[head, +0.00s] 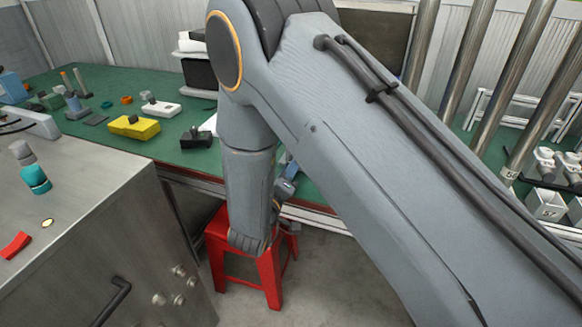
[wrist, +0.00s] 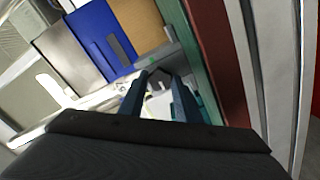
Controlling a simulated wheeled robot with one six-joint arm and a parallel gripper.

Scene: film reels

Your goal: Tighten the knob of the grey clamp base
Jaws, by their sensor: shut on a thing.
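My gripper (wrist: 160,92) shows in the wrist view with its two dark blue fingers close together. It is shut on a small dark grey piece (wrist: 158,77) between the fingertips, which looks like a knob. A pale surface shows below it, but I cannot tell whether this is the grey clamp base. In the head view my arm covers most of the gripper (head: 286,186), which is at the front edge of the green table. The grey clamp base is not clearly visible there.
On the green table (head: 75,85) stand a yellow block with a dark knob (head: 134,127), a white block with a knob (head: 160,108) and a dark block (head: 196,138). A red stool (head: 268,275) is below the arm. A metal cabinet (head: 85,205) is at the left.

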